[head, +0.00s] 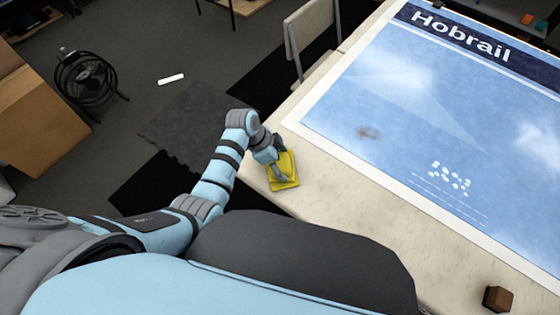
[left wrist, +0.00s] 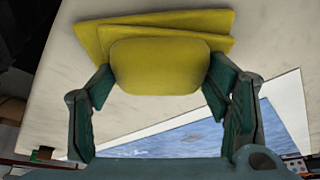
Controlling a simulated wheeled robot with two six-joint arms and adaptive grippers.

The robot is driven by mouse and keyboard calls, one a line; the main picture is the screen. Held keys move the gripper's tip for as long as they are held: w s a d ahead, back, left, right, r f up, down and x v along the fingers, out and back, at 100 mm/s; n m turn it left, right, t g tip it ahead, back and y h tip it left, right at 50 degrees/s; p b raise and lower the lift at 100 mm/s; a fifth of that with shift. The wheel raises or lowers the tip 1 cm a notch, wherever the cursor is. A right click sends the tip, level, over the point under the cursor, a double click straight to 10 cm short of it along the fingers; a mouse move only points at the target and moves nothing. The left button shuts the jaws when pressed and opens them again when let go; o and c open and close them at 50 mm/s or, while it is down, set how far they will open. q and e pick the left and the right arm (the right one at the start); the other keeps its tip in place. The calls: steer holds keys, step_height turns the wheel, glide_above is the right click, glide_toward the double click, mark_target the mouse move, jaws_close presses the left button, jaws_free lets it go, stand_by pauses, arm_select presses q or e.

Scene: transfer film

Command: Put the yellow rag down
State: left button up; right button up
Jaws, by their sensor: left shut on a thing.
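The yellow rag (head: 286,170) is a folded cloth at the left end of the pale table, beside the poster's corner. My left gripper (head: 280,172) is over it, pointing down. In the left wrist view the rag (left wrist: 158,65) fills the space between the two green-grey fingers of my left gripper (left wrist: 160,90), which are shut on its bunched part. Its flat folded layers spread out behind that part, over the tabletop. I cannot tell whether the rag's underside touches the table. My right gripper is not in view.
A large blue poster (head: 400,100) headed "Hobrail" covers much of the table (head: 400,215), with a brownish smudge (head: 368,133) on it. A brown block (head: 497,298) sits near the front right. A chair (head: 308,35) stands behind the table, a fan (head: 88,78) on the floor.

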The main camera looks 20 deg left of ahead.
arm_select(q)
steer(key=o, duration=1)
steer(key=shift+r, duration=0.1)
steer(key=shift+a+r+p, duration=0.15)
steer(key=shift+r+p, duration=0.15)
steer(key=shift+r, duration=0.05)
steer(key=p+v, duration=0.3)
steer(key=v, duration=0.8)
steer(key=shift+s+a, duration=0.1)
steer(key=shift+a, duration=0.05)
